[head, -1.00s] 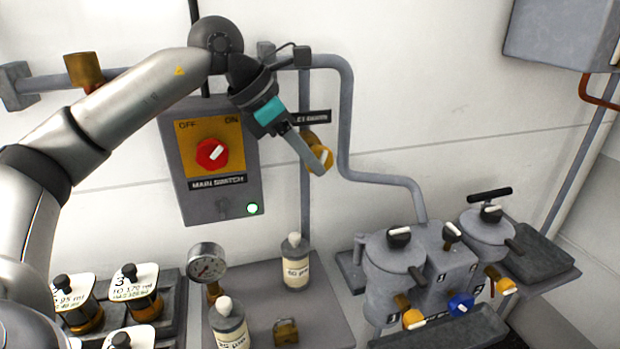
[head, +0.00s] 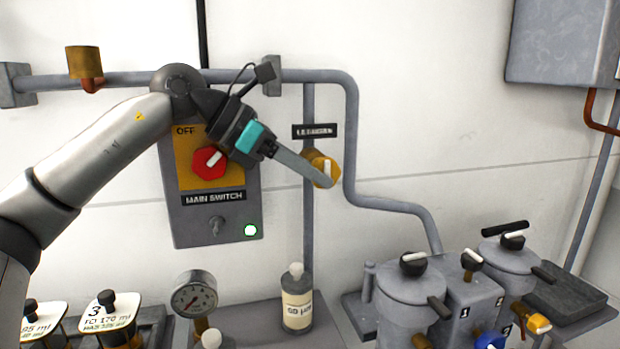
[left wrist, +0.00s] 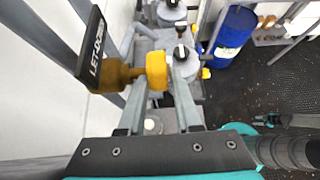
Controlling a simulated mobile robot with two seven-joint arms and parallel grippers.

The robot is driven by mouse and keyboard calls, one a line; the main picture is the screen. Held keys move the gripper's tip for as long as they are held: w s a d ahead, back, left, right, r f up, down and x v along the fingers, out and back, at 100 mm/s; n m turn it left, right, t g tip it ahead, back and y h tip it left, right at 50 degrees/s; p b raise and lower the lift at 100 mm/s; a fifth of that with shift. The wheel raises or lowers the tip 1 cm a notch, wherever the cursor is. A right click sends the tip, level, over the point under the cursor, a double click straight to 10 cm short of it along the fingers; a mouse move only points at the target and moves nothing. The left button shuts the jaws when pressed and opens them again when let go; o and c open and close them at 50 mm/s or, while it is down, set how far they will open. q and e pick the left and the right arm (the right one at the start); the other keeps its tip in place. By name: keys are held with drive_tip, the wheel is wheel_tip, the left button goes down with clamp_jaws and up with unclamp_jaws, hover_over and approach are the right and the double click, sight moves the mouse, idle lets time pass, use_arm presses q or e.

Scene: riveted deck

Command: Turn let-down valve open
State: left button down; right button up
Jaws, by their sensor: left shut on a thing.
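The let-down valve has a yellow knob (head: 320,165) on the grey wall pipe, under a dark label plate (head: 315,131). The left wrist view shows the yellow knob (left wrist: 157,70) on its brass stem, beside the plate reading LET-DO (left wrist: 95,47). My left gripper (head: 325,178) reaches it from the left, its fingers slanting down to the right. In the left wrist view the fingers of my left gripper (left wrist: 158,85) lie on both sides of the knob, shut on it. A finger hides part of the knob in the head view. My right gripper is out of view.
The main switch box (head: 215,225) with its red knob (head: 209,162) is just behind and below my left wrist. A pressure gauge (head: 194,293), a bottle (head: 297,300) and grey vessels (head: 408,288) stand below.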

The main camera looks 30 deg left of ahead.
use_arm(q)
drive_tip(key=shift+a, duration=0.35)
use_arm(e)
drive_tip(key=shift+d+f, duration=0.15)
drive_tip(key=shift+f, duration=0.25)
use_arm(q)
drive_tip(key=c, duration=1)
unclamp_jaws()
drive_tip(key=shift+f, duration=0.1)
drive_tip(key=shift+o, duration=0.7)
drive_tip(key=shift+a, duration=0.15)
drive_tip(key=shift+o, duration=1.3)
drive_tip(key=shift+s+f, duration=0.1)
drive_tip(key=shift+f, duration=0.15)
drive_tip(key=shift+d+f, duration=0.1)
drive_tip(key=shift+d, duration=0.1)
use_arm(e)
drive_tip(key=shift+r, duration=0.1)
